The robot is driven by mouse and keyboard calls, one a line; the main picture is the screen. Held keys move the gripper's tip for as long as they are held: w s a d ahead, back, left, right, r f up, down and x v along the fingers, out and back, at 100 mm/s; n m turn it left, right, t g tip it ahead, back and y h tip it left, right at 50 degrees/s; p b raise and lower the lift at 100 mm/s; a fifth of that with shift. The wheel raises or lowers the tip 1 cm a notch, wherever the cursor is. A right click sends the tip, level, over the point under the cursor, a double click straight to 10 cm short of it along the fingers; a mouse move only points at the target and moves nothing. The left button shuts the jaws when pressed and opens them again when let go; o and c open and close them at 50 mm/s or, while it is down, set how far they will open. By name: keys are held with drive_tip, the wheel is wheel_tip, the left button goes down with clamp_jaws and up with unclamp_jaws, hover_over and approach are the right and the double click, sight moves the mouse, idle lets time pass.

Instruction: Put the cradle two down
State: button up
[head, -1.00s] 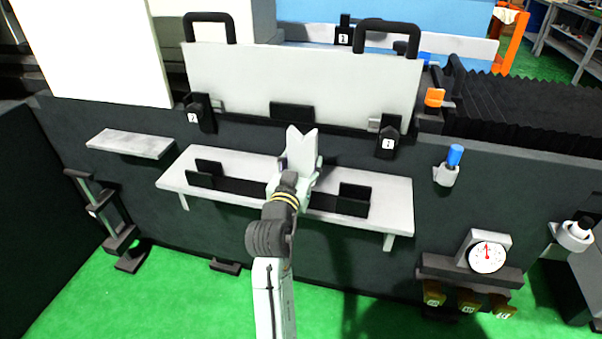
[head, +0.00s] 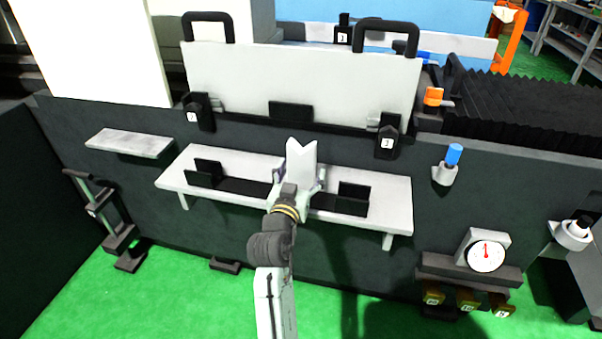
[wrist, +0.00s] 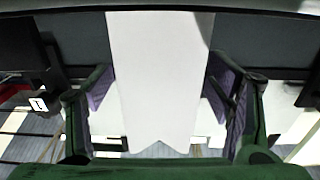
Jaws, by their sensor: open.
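The cradle (head: 301,158) is a pale block with a V-notched top. It stands upright near the middle of the white shelf (head: 390,215), by the black channel with raised ends (head: 240,186). No number shows on it. My gripper (head: 297,180) is open, with a finger on either side of the cradle. In the wrist view, the cradle (wrist: 160,75) fills the space between the purple-padded fingers (wrist: 164,92), with a gap visible at the right finger. My gripper hides the cradle's base in the head view, so its contact there cannot be told.
A grey panel with black handles (head: 300,85) stands behind the shelf, with black numbered clamps (head: 388,138) at its lower corners. A small empty shelf (head: 130,143) is at left. A dial gauge (head: 487,257) and a blue-capped holder (head: 446,172) are at right.

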drive_tip(key=shift+s, duration=0.1)
drive_tip(key=b+v, duration=0.3)
drive_tip(key=v, duration=0.9)
drive_tip(key=shift+r, duration=0.15)
